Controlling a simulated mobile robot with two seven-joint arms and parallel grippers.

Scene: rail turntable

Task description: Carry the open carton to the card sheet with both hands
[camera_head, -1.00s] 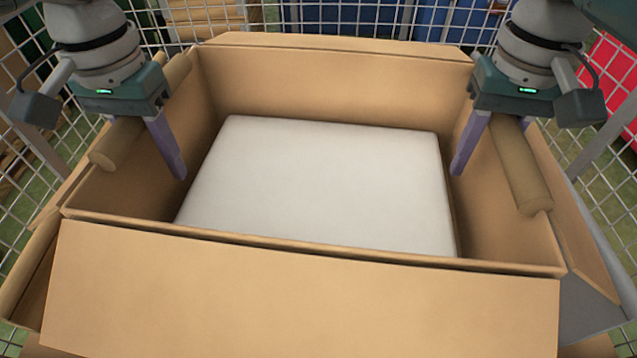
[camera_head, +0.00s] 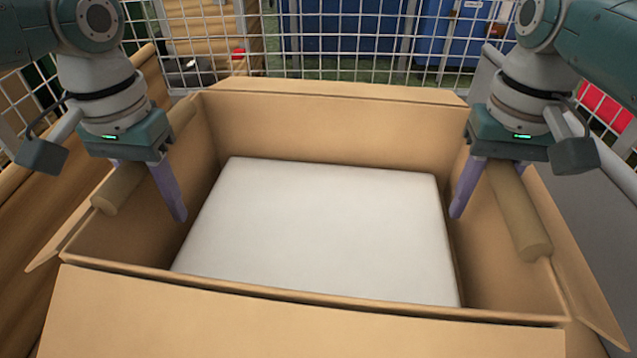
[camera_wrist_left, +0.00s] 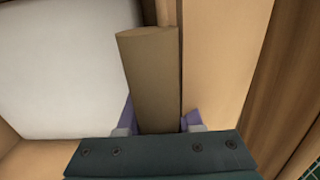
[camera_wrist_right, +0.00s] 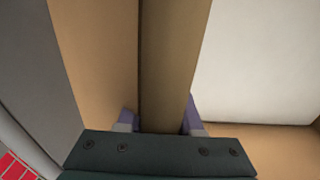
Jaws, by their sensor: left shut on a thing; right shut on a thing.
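The open carton (camera_head: 330,120) fills the middle of the head view, flaps folded outward, with a white block (camera_head: 320,230) inside. A brown roll lies along its left rim (camera_head: 118,188) and another along its right rim (camera_head: 522,215). My left gripper (camera_head: 148,190) is shut on the left rim and its roll, one finger inside the carton; the left wrist view shows the roll (camera_wrist_left: 152,75) between the fingers. My right gripper (camera_head: 475,190) is shut the same way on the right side, with its roll (camera_wrist_right: 168,60) between the fingers. The card sheet cannot be made out.
A white wire mesh fence (camera_head: 350,40) stands behind the carton, with blue containers (camera_head: 375,30) beyond it. Brown wooden-looking surfaces (camera_head: 60,215) lie close on the left. A grey surface (camera_head: 590,215) and a red thing (camera_head: 605,105) are on the right.

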